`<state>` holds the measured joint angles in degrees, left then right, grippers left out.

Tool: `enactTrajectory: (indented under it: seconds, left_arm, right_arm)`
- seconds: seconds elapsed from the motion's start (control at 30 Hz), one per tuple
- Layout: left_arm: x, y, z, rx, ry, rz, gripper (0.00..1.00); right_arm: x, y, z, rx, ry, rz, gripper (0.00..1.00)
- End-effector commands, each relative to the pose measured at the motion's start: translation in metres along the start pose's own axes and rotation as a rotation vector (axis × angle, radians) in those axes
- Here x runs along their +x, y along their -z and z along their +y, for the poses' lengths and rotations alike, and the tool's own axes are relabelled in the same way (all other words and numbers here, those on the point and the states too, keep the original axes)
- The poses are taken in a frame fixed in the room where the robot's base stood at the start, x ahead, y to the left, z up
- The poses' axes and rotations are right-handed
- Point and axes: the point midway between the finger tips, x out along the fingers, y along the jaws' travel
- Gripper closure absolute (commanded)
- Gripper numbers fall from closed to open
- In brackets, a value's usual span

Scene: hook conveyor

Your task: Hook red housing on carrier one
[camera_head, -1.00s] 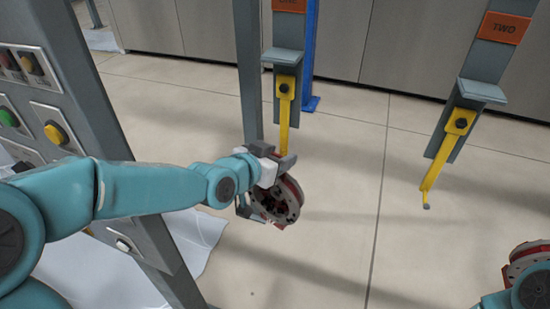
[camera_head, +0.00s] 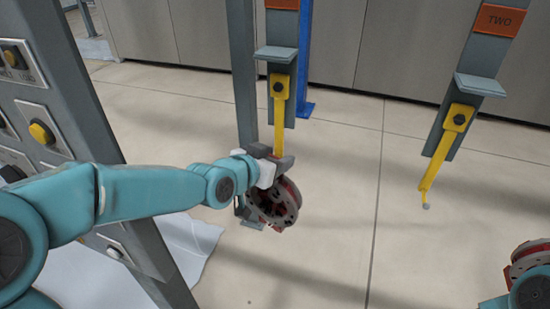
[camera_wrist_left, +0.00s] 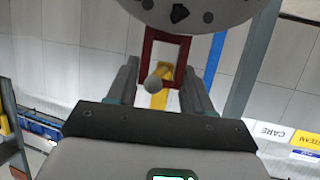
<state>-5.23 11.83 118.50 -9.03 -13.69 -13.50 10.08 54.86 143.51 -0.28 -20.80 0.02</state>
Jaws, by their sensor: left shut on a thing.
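The red housing (camera_head: 288,200), with a round grey holed face, hangs from my left gripper (camera_head: 274,162), which is shut on it. In the left wrist view its red square loop (camera_wrist_left: 148,52) stands between the fingers (camera_wrist_left: 160,80). Carrier one is the left grey hanger (camera_head: 281,58); its yellow hook (camera_head: 280,118) runs down behind the gripper. In the wrist view the hook's grey ball tip (camera_wrist_left: 152,84) shows within the loop's outline. I cannot tell whether it passes through. My right gripper is not in view; only teal arm parts show at the lower right.
Carrier two (camera_head: 484,84) hangs to the right with an empty yellow hook (camera_head: 432,175). A second red housing (camera_head: 530,260) is at the right edge. A grey button panel (camera_head: 50,110) and post stand at the left. Open floor lies between the carriers.

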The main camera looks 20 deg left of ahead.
Motion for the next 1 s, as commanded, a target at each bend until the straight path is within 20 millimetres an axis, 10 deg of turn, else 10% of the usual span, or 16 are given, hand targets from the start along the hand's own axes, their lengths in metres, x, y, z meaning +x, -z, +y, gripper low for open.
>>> enactTrajectory:
  seconds: [0.27, 0.3, 0.37, 0.73, 1.0]
  left_arm:
    - [-0.001, 0.005, -0.001, 0.001, 0.003, 0.013, 1.00]
    - [-0.001, 0.005, -0.001, 0.001, 0.003, 0.013, 0.40]
    - [-0.001, 0.004, -0.001, 0.001, 0.003, 0.011, 0.23]
    - [-0.005, -0.003, 0.000, 0.000, -0.001, -0.004, 0.23]
    - [-0.054, -0.002, 0.000, 0.002, 0.002, 0.006, 0.23]
  right_arm:
    - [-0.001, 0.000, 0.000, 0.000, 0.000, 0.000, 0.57]
    - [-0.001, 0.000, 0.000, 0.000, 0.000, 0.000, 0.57]
    - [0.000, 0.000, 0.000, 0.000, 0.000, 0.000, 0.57]
    - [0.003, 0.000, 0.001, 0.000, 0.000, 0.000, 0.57]
    - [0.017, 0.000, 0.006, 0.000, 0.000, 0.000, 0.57]
